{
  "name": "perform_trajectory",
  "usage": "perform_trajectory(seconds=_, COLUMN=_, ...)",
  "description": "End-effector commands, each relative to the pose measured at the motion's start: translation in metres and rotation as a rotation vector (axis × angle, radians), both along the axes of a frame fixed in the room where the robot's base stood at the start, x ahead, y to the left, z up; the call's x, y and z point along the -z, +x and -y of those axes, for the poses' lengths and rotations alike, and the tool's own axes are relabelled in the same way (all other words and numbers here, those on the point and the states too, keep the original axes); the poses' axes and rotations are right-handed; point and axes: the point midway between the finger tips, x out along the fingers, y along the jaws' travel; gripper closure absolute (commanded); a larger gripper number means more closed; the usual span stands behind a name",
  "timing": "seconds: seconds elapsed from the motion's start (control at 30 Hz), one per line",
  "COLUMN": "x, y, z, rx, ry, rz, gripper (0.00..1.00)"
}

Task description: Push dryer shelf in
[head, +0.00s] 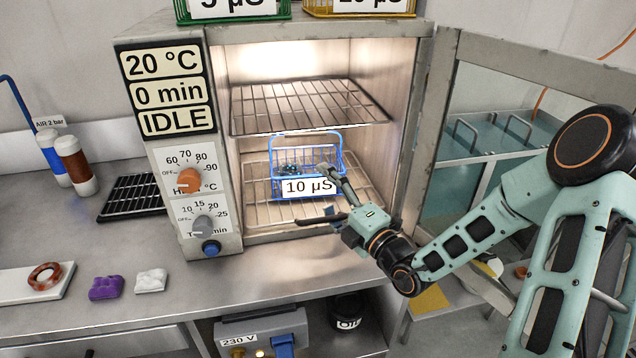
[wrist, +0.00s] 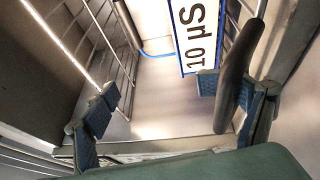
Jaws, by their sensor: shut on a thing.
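The dryer (head: 230,238) stands open, with an upper wire shelf (head: 305,108) and a lower wire shelf (head: 262,213) inside. A blue basket labelled 10 µS (head: 309,186), with small dark items in it, stands on the lower shelf. The label also shows in the wrist view (wrist: 196,38). My gripper (head: 335,203) is at the front of the lower shelf, in front of the basket. A dark handle (head: 312,219) at the shelf front lies at my fingers; it also shows in the wrist view (wrist: 240,75). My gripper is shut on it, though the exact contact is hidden.
The dryer's door (head: 440,130) is swung open to the right, beside my arm. The control panel (head: 190,180) reads 20 °C, 0 min, IDLE. A black rack (head: 135,197) and two bottles (head: 62,160) stand left on the bench. Free bench top lies in front of the dryer.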

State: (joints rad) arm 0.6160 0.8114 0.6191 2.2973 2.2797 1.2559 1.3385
Motion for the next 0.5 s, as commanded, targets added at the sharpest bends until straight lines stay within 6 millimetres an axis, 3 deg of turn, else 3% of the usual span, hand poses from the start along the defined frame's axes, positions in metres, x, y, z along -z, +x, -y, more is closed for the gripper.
perform_trajectory(seconds=0.03, x=-0.013, y=0.003, z=0.008, rx=0.015, ry=0.007, rz=0.031, gripper=0.41)
perform_trajectory(seconds=0.5, x=-0.006, y=-0.022, z=0.029, rx=0.014, ry=0.005, rz=0.031, gripper=0.51)
